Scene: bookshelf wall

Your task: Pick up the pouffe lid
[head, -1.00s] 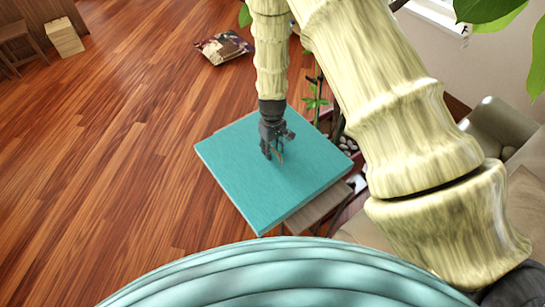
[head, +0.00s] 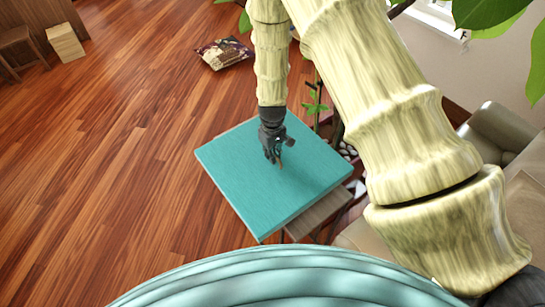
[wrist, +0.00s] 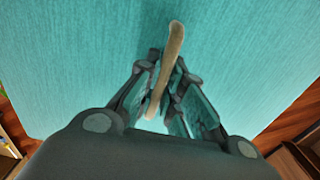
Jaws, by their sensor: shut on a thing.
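The pouffe lid (head: 235,180) is a flat teal square. In the head view it lies over a wooden piece (head: 318,215) whose edge shows at the lower right. A thin tan strap-like handle (wrist: 173,50) stands up from the lid's middle. My gripper (head: 276,160) points down over the middle of the lid. In the wrist view my gripper (wrist: 165,98) is shut on the handle, which passes between the fingers. The lid looks about level. I cannot tell whether it touches what is below.
A potted plant (head: 315,105) and pale stones stand just behind the lid. A beige sofa (head: 500,135) is at the right. A magazine or cushion (head: 223,53) and a pale wooden box (head: 66,42) lie farther back. The wooden floor at the left is clear.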

